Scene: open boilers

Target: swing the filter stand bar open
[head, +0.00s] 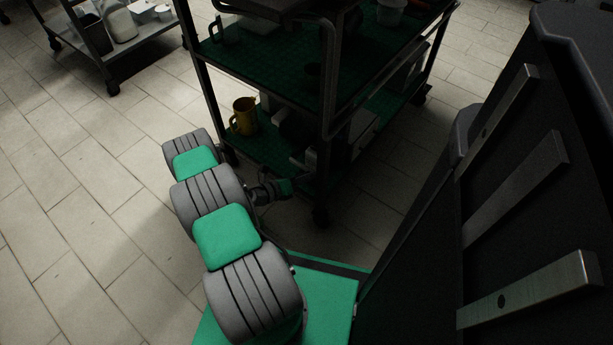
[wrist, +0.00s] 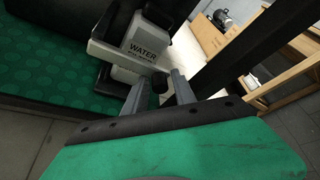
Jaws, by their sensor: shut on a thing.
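My gripper (head: 296,181) is low at the near corner of the dark cart, by its lower shelf. In the wrist view its two grey fingers (wrist: 160,88) stand a little apart, with a small dark rounded piece (wrist: 160,83) between the tips. In the head view the held piece is too dark and small to see.
The cart has green-matted shelves (head: 268,75) and a dark upright post (wrist: 243,48) right of my fingers. A yellow mug (head: 244,116) stands on its lower shelf. Another cart (head: 140,45) is at the upper left. Tiled floor (head: 80,220) is clear at left.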

